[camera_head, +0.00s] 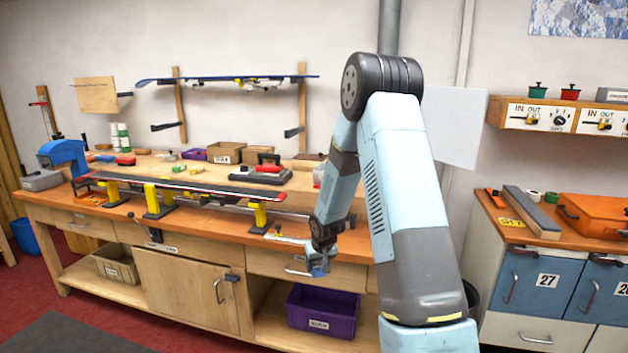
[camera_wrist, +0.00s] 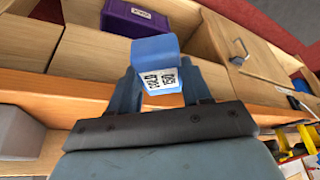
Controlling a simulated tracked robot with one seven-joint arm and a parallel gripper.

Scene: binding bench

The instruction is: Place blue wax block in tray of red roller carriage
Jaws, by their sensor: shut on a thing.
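My gripper (camera_wrist: 160,84) is shut on a blue block (camera_wrist: 154,49), which has a white label with black print on its near face. The block sits between the fingertips and sticks out beyond them. In the head view my gripper (camera_head: 319,264) is small, in front of the bench's drawer front and below the top edge. A red-handled device on a dark base (camera_head: 268,169) stands on the bench top, left of my arm. It may be the red roller carriage; its tray cannot be made out.
A long dark ski (camera_head: 180,187) lies on yellow supports along the bench (camera_head: 235,234). A purple bin (camera_head: 322,311) is on the lower shelf below my gripper. Brown boxes (camera_head: 226,153) stand behind the ski. A cabinet with an orange case (camera_head: 595,213) stands at right.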

